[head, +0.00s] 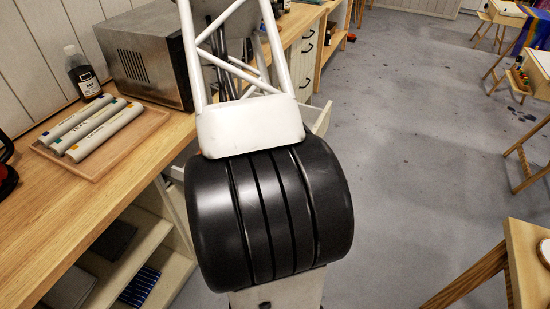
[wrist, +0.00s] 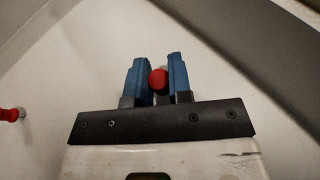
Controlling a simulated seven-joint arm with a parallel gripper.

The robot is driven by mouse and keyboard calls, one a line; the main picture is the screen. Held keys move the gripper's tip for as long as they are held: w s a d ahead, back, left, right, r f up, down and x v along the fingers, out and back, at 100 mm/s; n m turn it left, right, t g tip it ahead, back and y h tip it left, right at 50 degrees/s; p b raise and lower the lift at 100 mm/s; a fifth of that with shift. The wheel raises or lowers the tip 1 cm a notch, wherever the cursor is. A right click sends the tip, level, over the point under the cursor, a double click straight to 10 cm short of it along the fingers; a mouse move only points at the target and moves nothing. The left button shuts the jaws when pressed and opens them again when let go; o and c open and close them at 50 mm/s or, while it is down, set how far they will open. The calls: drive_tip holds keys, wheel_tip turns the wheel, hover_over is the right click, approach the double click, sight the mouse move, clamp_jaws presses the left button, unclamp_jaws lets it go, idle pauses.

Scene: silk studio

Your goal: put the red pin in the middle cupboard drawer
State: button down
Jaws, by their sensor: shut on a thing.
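The red pin (wrist: 157,80) shows its round red head between the two blue fingers of my gripper (wrist: 158,78) in the wrist view. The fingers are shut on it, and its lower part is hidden. Pale surfaces with slanting edges lie around and beyond the fingers; I cannot tell how far off they are. In the head view my arm hides the gripper and the pin. The cupboard (head: 308,48) under the bench shows dark handles, and a pale drawer (head: 322,118) sticks out beside my arm. I cannot tell which drawer level it is.
A small red thing (wrist: 9,115) shows at the left edge of the wrist view. The bench (head: 40,215) carries a wooden tray (head: 150,122) with pale rolls, a dark bottle (head: 82,75) and a metal box (head: 150,50). The grey floor (head: 420,130) at right is open.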

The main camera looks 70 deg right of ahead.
drive_tip(key=shift+f, duration=0.25)
drive_tip(key=shift+f, duration=0.1)
drive_tip(key=c, duration=1)
unclamp_jaws()
drive_tip(key=shift+c, duration=0.2)
drive_tip(key=shift+v, duration=6.05)
